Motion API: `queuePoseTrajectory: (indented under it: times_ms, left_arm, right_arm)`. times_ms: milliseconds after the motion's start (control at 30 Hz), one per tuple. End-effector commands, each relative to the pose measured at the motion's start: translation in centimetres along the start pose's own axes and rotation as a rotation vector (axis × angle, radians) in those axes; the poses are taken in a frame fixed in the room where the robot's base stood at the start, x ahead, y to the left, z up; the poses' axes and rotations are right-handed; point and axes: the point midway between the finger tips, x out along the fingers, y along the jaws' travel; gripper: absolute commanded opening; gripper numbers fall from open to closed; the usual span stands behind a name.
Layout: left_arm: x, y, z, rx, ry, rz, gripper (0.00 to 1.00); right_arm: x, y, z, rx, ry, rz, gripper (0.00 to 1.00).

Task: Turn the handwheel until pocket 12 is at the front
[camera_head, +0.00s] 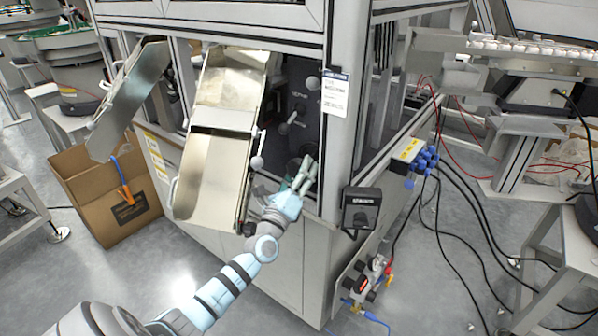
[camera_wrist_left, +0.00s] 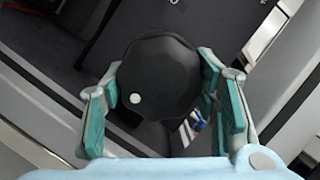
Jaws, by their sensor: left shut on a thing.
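The handwheel (camera_wrist_left: 160,75) shows in the left wrist view as a black, rounded body with one white dot on its face. My left gripper (camera_wrist_left: 163,98) has its teal-padded fingers on either side of it and is shut on it. In the head view, my left gripper (camera_head: 304,173) reaches into the cabinet's front opening, low and right of the metal chute. There the gripper and the dark interior mostly hide the wheel. The pockets and their numbers cannot be made out. My right gripper is not in view.
Two metal chutes (camera_head: 215,165) (camera_head: 130,98) hang open at the cabinet front, one close left of my forearm. A black box (camera_head: 361,208) sits on the cabinet corner to the right. A cardboard box (camera_head: 88,190) stands on the floor at left. Cables lie at right.

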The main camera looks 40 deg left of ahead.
Motion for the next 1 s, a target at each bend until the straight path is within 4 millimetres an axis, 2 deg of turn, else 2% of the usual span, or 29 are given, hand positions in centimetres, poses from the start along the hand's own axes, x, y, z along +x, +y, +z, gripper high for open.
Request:
queuePoseTrajectory:
  times_ms: [367, 667, 900, 1000]
  left_arm:
    - [0.1, -0.2, 0.3, -0.148, -0.001, 0.062, 0.26]
    - [0.1, -0.3, 0.5, -0.393, -0.002, 0.164, 0.26]
    - [0.1, -0.4, 0.5, -0.605, -0.001, 0.252, 0.26]
    - [0.1, -0.4, 0.5, -0.690, -0.002, 0.289, 0.26]
  right_arm:
    - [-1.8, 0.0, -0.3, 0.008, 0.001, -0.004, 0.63]
    - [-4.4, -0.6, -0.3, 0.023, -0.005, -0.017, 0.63]
    - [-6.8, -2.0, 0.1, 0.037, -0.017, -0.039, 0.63]
    - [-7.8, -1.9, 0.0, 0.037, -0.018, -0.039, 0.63]
